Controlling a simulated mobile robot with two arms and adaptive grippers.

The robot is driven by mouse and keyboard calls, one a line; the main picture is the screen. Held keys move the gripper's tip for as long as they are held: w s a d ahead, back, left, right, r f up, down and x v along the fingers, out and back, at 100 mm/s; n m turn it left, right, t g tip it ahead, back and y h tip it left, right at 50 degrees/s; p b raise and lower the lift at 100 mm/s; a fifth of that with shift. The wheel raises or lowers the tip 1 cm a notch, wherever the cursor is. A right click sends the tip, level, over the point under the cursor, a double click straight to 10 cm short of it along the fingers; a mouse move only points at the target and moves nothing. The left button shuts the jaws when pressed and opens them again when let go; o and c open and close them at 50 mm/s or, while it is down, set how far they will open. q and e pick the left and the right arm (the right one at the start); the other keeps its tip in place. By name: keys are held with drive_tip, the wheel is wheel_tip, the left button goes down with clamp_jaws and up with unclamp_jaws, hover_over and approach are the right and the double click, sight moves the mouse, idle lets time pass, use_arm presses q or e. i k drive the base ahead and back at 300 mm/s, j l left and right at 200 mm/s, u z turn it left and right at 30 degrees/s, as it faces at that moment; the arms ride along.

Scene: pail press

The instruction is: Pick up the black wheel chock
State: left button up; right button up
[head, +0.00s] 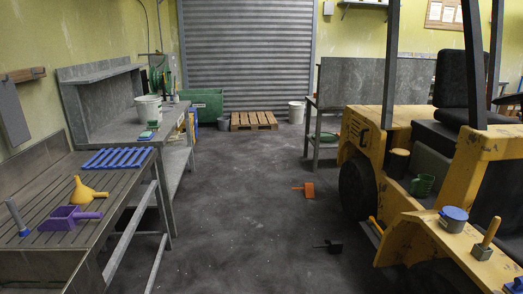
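A small black object (334,246), which looks like the black wheel chock, lies on the dark floor at the lower middle of the head view. A short thin part sticks out from it to the left. It lies apart from the forklift to its right, and nothing touches it. Its fine shape is hard to tell against the dark floor. Neither of my grippers is in view.
A yellow forklift (470,155) stands at the right. An orange tool (306,190) lies on the floor farther back. A slatted bench (40,215) with a purple scoop (66,218) and yellow funnel (85,190) stands left. The middle floor (235,200) is clear toward a wooden pallet (253,121).

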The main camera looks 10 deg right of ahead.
sight(335, 246)
drive_tip(key=i+j, duration=0.1)
drive_tip(key=i, duration=1.85)
drive_tip(key=i+l+z, duration=0.05)
drive_tip(key=l, duration=0.05)
